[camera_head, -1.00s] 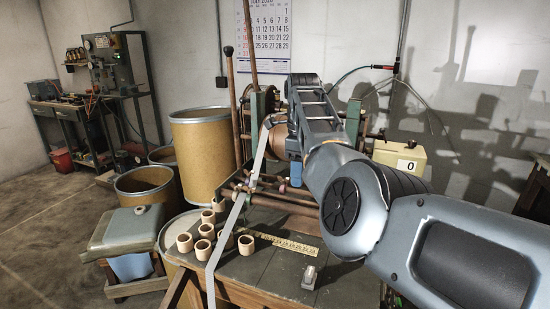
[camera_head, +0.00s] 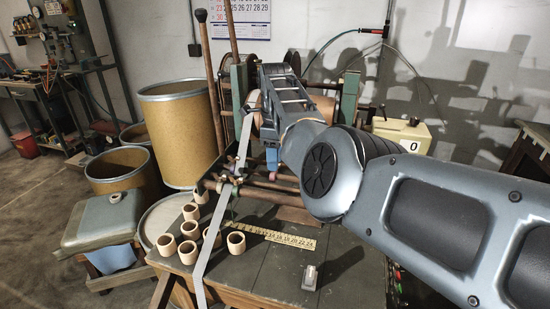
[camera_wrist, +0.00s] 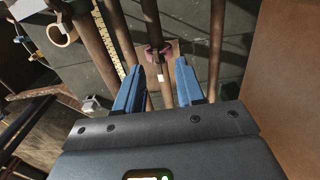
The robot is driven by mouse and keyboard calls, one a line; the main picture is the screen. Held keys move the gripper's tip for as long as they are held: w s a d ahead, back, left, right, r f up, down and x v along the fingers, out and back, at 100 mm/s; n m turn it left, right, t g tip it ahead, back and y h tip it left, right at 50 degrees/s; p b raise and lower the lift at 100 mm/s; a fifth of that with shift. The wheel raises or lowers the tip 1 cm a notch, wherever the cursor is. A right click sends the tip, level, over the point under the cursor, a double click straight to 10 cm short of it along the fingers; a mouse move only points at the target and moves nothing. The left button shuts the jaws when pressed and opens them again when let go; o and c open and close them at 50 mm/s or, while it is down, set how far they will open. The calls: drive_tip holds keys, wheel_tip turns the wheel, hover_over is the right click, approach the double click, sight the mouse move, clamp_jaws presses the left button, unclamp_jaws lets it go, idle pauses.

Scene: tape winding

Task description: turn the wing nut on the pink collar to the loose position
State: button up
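The pink collar (camera_wrist: 157,51) sits around a thin rod in the wrist view, just beyond my fingertips. A small pale tab (camera_wrist: 160,77) shows beside it, between the fingers; I cannot tell whether it is the wing nut, or which position the nut is in. My gripper (camera_wrist: 157,72) has two blue fingers standing apart with nothing clamped between them.
Long rods (camera_wrist: 217,45) run close on both sides of my fingers. A grey tape strip (camera_head: 216,235) hangs over the bench (camera_head: 258,272) at the left. Several cardboard rings (camera_head: 180,254), a yellow ruler (camera_head: 288,239) and a small metal block (camera_head: 310,278) lie on the bench.

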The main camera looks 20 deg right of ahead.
drive_tip(key=shift+f, duration=0.5)
clamp_jaws()
